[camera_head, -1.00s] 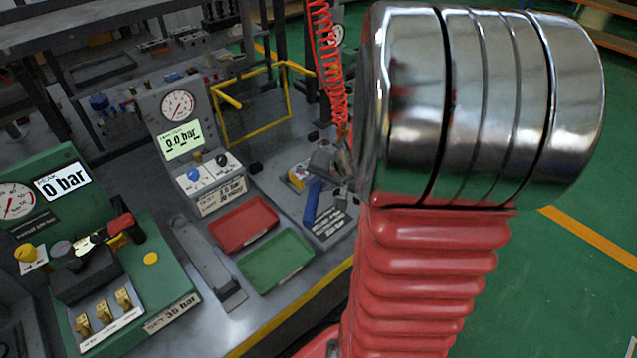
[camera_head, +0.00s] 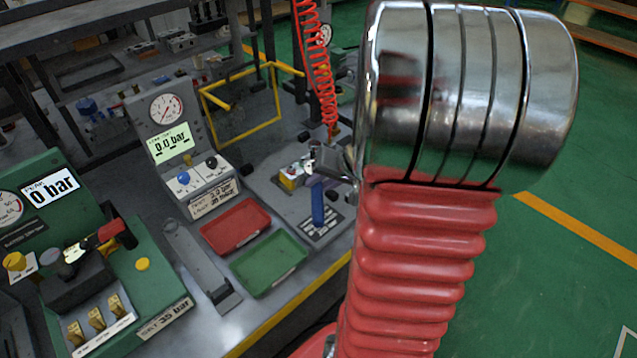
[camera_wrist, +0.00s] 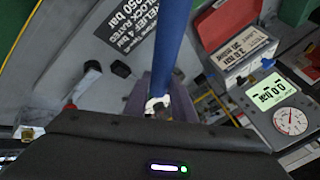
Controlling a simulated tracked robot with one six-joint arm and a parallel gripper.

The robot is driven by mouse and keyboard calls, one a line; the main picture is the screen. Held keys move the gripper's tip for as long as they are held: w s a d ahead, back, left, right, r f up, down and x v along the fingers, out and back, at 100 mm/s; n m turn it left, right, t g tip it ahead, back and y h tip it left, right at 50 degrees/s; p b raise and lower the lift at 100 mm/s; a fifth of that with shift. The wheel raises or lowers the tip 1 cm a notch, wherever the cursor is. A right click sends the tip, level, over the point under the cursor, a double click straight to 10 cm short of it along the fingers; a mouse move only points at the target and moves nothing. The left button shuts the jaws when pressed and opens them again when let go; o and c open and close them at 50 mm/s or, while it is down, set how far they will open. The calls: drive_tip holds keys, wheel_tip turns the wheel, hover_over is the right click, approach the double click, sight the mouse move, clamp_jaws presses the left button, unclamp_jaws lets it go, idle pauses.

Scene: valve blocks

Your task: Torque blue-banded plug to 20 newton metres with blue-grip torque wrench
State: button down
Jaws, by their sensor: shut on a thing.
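The blue-grip torque wrench shows as a blue handle (camera_head: 318,206) in the head view, standing nearly straight in the picture over a printed placard. My gripper (camera_head: 328,166) is at its upper end, partly hidden behind my own arm. In the wrist view the blue handle (camera_wrist: 174,42) runs from the top edge down between the fingers of my gripper (camera_wrist: 160,98), which is shut on it. A small whitish part shows at the handle's lower end there. The blue-banded plug cannot be made out; the wrench's working end and scale are not readable.
A red tray (camera_head: 235,226) and a green tray (camera_head: 268,264) lie left of the wrench. A test panel (camera_head: 170,125) reads 0.0 bar; a green station (camera_head: 100,285) reads 0 bar. A red coiled hose (camera_head: 314,75) hangs behind. Dark knobs (camera_wrist: 90,71) show in the wrist view.

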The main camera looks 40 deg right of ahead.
drive_tip(key=shift+r, duration=0.75)
idle(0.3)
drive_tip(key=shift+r, duration=3.2)
drive_tip(key=shift+w, duration=0.1)
